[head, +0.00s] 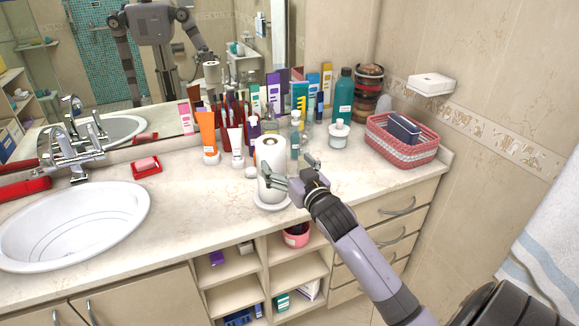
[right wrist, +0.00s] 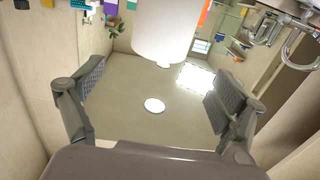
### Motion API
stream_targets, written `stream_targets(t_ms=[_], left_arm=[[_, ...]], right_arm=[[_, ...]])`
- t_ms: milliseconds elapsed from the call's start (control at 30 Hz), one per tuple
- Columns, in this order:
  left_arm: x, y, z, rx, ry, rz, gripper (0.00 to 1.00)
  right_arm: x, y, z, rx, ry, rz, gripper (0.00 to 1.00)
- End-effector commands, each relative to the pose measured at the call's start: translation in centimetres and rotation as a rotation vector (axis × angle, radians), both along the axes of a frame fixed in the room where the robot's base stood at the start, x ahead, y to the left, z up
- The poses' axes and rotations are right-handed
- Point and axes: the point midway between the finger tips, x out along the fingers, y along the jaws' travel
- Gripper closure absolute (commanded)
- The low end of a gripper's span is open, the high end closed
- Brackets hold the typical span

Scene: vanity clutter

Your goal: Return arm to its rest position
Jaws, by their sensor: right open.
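My right arm reaches in from the lower right of the head view. Its gripper (head: 290,172) is open at the front of the counter, beside the white paper roll (head: 271,158), which stands upright on a round base. In the right wrist view the fingers of my gripper (right wrist: 155,92) are spread with nothing between them. The white roll (right wrist: 168,28) shows at the top of that view, beyond the fingers. Whether a finger touches the roll I cannot tell. My left gripper is not directly in view.
Tubes and bottles crowd the back of the counter, among them an orange tube (head: 208,133) and a teal bottle (head: 343,97). A pink basket (head: 402,145) stands right, a sink (head: 72,222) left. Open shelves (head: 240,266) lie below. The mirror (head: 165,85) reflects my body.

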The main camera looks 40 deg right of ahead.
Motion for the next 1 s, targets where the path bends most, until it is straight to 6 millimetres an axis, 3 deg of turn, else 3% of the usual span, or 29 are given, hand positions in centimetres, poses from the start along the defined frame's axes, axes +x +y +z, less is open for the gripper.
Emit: stream_targets(t_ms=[200, 767, 867, 1000], left_arm=[[0.0, 0.0, 0.0, 0.0, 0.0, 0.0, 0.6], [0.0, -0.1, 0.0, -0.001, 0.0, 0.0, 0.6], [0.1, -0.1, 0.0, -0.001, 0.0, 0.0, 0.6], [0.1, -0.1, 0.0, -0.001, -0.001, 0.0, 0.6]], right_arm=[[-1.3, 0.3, 0.0, 0.0, 0.0, 0.0, 0.1], [-1.3, 0.4, -0.2, 0.0, 0.006, 0.001, 0.1], [-2.0, 1.4, -2.0, 0.0, 0.065, 0.005, 0.1], [-5.3, 5.0, -8.1, 0.003, 0.28, 0.024, 0.1]])
